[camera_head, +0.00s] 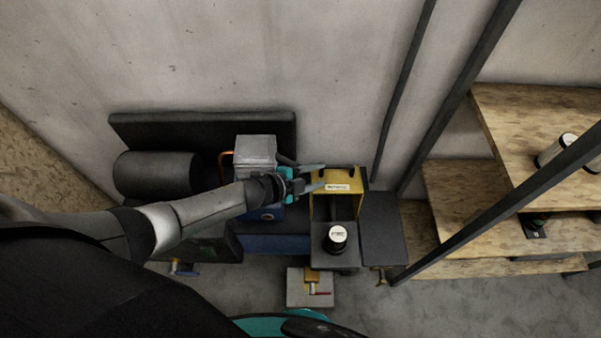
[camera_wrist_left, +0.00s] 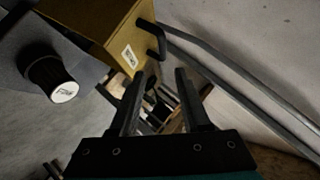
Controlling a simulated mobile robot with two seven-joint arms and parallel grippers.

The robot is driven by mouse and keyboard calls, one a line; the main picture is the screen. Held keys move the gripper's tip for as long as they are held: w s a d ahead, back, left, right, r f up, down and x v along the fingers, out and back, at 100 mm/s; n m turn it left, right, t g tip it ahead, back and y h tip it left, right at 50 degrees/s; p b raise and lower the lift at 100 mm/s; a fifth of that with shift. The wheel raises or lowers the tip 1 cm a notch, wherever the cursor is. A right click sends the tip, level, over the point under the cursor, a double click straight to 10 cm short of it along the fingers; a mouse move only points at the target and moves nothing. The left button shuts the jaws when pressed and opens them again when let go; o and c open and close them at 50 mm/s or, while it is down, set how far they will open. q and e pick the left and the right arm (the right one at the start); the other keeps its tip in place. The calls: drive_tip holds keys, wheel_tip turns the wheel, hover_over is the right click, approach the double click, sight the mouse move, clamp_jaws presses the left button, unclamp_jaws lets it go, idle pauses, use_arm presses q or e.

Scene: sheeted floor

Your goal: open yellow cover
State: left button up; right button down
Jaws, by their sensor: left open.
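The yellow cover (camera_head: 345,180) is part of a box-like unit at the middle of the head view, with a white label and a black handle (camera_head: 352,172). In the left wrist view the yellow cover (camera_wrist_left: 95,22) is at the upper left, and its black bent handle (camera_wrist_left: 153,38) sticks out at its right edge. My left gripper (camera_head: 322,177) comes in from the left at the cover's left edge. Its fingers (camera_wrist_left: 158,74) are apart, with nothing held between them; the handle appears just beyond the fingertips. My right gripper is not in view.
A grey block with a black knob (camera_head: 337,239) stands in front of the cover. Dark machinery with a cylinder (camera_head: 157,175) is to the left. Wooden shelves (camera_head: 465,200) and slanted dark posts are to the right. A concrete wall (camera_head: 200,60) is behind.

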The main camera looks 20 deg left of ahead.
use_arm(q)
drive_tip(key=p+v, duration=0.1)
drive_tip(key=v, duration=0.5)
idle(0.5)
